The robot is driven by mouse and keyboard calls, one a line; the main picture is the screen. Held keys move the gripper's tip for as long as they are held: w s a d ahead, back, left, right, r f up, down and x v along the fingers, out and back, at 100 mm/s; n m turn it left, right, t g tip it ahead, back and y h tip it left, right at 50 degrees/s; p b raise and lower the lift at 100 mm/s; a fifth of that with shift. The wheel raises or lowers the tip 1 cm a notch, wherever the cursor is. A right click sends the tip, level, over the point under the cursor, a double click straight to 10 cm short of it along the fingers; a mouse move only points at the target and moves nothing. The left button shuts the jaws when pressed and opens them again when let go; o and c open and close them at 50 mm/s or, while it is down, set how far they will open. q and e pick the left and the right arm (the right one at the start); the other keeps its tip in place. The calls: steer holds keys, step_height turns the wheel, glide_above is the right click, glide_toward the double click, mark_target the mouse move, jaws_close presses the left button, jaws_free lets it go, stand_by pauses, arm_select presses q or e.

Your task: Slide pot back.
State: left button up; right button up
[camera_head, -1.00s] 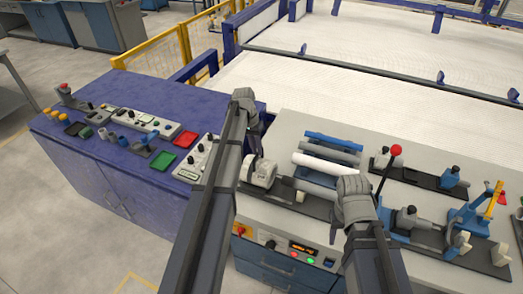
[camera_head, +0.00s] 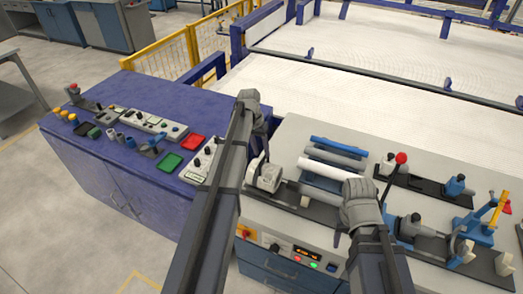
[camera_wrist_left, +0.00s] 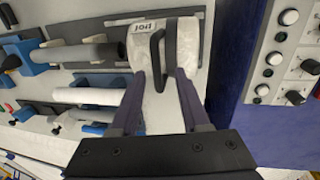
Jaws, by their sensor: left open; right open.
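I take the pot to be the white and grey block with a black handle (camera_head: 266,177) at the left end of the pipe bench; it also shows in the left wrist view (camera_wrist_left: 160,45). My left gripper (camera_wrist_left: 160,82) is open. Its two fingers reach over the near side of the pot, with the black handle between them; I cannot tell whether they touch it. In the head view my left arm (camera_head: 232,165) partly covers the area beside the pot. My right gripper (camera_head: 358,203) is open near the right end of the white pipe (camera_head: 328,169); its fingertips are mostly hidden.
A blue pipe (camera_head: 336,146) and a grey pipe lie behind the white pipe. Clamp fixtures with a red-knobbed lever (camera_head: 401,158) stand to the right. A purple cabinet (camera_head: 130,95) with trays and control boxes is on the left. Bare bench top lies behind the pipes.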

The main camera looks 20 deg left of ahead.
arm_select(q)
step_height(320, 180, up, 6)
steer(key=a+p, duration=0.1)
steer(key=p, duration=0.4)
steer(key=shift+a, duration=0.15)
arm_select(e)
step_height(320, 180, up, 6)
